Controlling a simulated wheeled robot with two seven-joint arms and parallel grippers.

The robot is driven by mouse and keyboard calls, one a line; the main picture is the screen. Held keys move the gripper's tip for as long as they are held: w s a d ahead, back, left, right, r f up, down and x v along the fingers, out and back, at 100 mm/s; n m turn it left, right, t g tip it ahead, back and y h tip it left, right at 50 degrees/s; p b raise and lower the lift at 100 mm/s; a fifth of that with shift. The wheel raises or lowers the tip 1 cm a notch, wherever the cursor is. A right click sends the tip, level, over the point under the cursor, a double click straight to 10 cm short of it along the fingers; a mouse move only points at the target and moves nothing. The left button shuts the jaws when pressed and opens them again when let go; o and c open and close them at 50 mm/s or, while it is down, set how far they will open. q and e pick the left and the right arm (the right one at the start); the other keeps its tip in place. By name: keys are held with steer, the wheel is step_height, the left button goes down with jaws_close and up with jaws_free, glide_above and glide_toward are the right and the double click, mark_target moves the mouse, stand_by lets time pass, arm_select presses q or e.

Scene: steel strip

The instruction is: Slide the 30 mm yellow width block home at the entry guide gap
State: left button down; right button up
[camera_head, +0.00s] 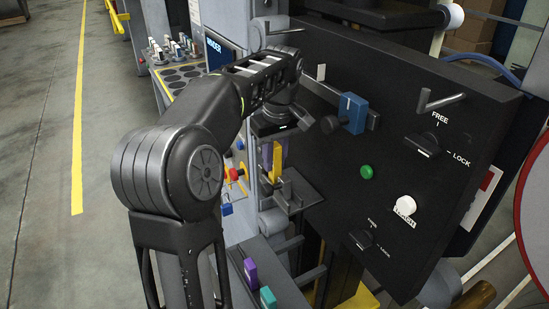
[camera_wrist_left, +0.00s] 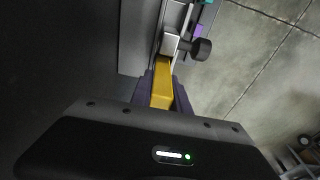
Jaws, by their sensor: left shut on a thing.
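My left gripper (camera_head: 272,150) hangs in front of the black panel in the head view, pointing down. It is shut on the yellow width block (camera_head: 277,160), which stands between its fingers. In the left wrist view the gripper (camera_wrist_left: 163,92) has a dark finger on each side of the yellow block (camera_wrist_left: 161,98). The block's far end reaches toward the grey metal entry guide (camera_wrist_left: 171,42), which has a dark knob (camera_wrist_left: 202,48) beside it. I cannot tell whether the block touches the guide or sits in the gap. My right gripper is not in view.
A blue block (camera_head: 353,113) sits on a rail on the black panel (camera_head: 330,190). A purple block (camera_head: 250,271) and a teal block (camera_head: 268,297) stand below. A metal rod (camera_head: 441,101), switches and a green button (camera_head: 367,172) stick out at right. Floor is open at far left.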

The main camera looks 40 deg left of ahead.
arm_select(q)
steer(key=shift+f+b, duration=0.45)
steer(key=shift+f, duration=0.25)
steer(key=c, duration=1.2)
jaws_free()
steer(key=shift+o, duration=0.2)
